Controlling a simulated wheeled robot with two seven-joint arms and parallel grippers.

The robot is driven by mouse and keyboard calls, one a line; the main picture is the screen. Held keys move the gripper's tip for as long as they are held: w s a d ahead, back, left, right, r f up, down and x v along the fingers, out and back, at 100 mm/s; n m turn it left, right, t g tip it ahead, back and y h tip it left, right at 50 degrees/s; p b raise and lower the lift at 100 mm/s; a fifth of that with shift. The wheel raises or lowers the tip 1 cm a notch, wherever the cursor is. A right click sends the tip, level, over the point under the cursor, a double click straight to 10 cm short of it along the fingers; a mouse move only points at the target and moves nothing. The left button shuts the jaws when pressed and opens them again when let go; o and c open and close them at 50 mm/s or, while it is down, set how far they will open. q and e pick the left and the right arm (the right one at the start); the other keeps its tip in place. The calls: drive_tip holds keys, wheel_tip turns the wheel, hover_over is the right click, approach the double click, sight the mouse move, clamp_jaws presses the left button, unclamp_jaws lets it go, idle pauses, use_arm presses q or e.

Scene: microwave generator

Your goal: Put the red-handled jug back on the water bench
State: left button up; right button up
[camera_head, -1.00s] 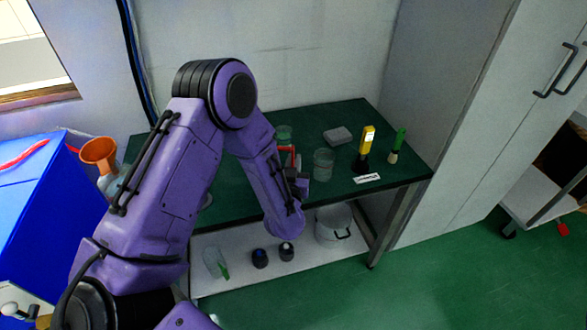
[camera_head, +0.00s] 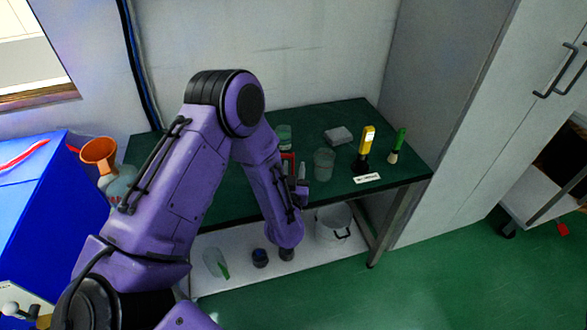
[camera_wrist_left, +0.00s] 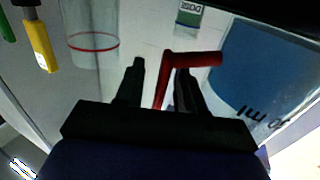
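The jug's red handle (camera_head: 288,164) shows beside my left arm over the dark green bench (camera_head: 345,180); most of the jug is hidden in the head view. In the left wrist view the red handle (camera_wrist_left: 180,66) lies between the two fingers of my left gripper (camera_wrist_left: 160,82). The fingers stand apart, with a visible gap on the left of the handle. The jug's clear body with blue content and dark lettering (camera_wrist_left: 255,70) is at the right. In the head view my left gripper (camera_head: 299,180) is partly hidden by its own arm. My right gripper is out of view.
A clear beaker (camera_head: 324,164) stands close right of the gripper. A greenish container (camera_head: 284,136), grey block (camera_head: 338,136), yellow device (camera_head: 364,150) and green-handled brush (camera_head: 397,146) are also on the bench. A white pot (camera_head: 334,222) is on the lower shelf.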

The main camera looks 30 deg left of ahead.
use_arm(q)
drive_tip(key=b+v, duration=0.2)
drive_tip(key=v, duration=0.9)
drive_tip(key=s+a+f+g+h, duration=0.1)
drive_tip(key=s+f+g+h, duration=0.15)
drive_tip(key=s+f, duration=0.4)
drive_tip(key=s+f+g+h, duration=0.1)
drive_tip(key=s+f+g, duration=0.25)
drive_tip(key=f, duration=0.65)
drive_tip(key=s+f+g, duration=0.3)
drive_tip(key=s, duration=0.3)
drive_tip(key=s+a+f+n+g+h, duration=0.1)
drive_tip(key=s+f+g, duration=0.2)
drive_tip(key=s, duration=0.3)
drive_tip(key=shift+s+a+f+g, duration=0.25)
drive_tip(key=shift+s+f+g, duration=0.1)
drive_tip(key=shift+s+g, duration=0.05)
